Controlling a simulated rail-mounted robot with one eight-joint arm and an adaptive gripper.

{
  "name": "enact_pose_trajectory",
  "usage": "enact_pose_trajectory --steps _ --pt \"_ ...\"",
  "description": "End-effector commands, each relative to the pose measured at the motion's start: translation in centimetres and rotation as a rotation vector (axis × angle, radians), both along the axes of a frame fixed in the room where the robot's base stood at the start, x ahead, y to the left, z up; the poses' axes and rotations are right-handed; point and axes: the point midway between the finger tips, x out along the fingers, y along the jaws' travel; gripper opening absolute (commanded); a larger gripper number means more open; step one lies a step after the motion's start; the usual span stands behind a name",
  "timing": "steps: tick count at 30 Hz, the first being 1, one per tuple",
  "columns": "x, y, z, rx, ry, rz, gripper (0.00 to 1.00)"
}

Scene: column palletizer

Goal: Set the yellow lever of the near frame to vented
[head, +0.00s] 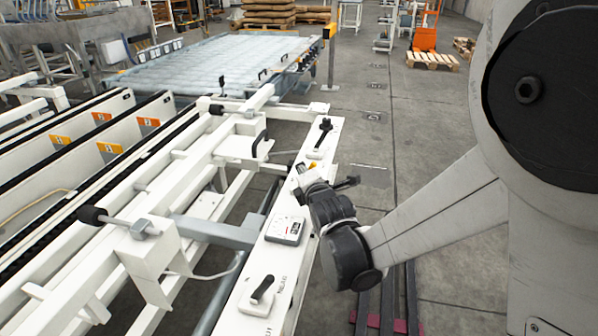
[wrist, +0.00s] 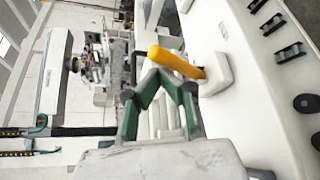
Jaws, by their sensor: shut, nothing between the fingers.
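The yellow lever (wrist: 178,62) sticks out from a white mount (wrist: 215,75) on the white panel in the wrist view. Its free end points left, across the front of my gripper. My gripper (wrist: 158,78) is shut and empty, its green fingertips close to the lever's underside in the picture; I cannot tell whether they touch. In the head view only a small yellow bit of the lever (head: 313,166) shows beside my gripper (head: 305,181), at the middle of the near frame's white beam (head: 237,313). Any marking at the lever is hidden or too small to read.
The same beam carries a black lever (head: 323,131) farther off, a white gauge (head: 285,229), and another black lever (head: 262,289) closer in. White conveyor rails with a black-knobbed bar (head: 92,214) lie left. Open floor (head: 430,125) lies right.

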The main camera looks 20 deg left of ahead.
Motion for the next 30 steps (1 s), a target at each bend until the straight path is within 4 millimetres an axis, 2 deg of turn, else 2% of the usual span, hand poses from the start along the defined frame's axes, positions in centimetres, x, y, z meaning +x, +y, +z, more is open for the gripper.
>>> enact_pose_trajectory --steps 15,30 --pt "0.01 -1.12 -0.3 -0.004 0.003 -0.008 0.0" --pt "-0.03 -0.74 -0.04 -0.007 0.004 -0.011 0.0"
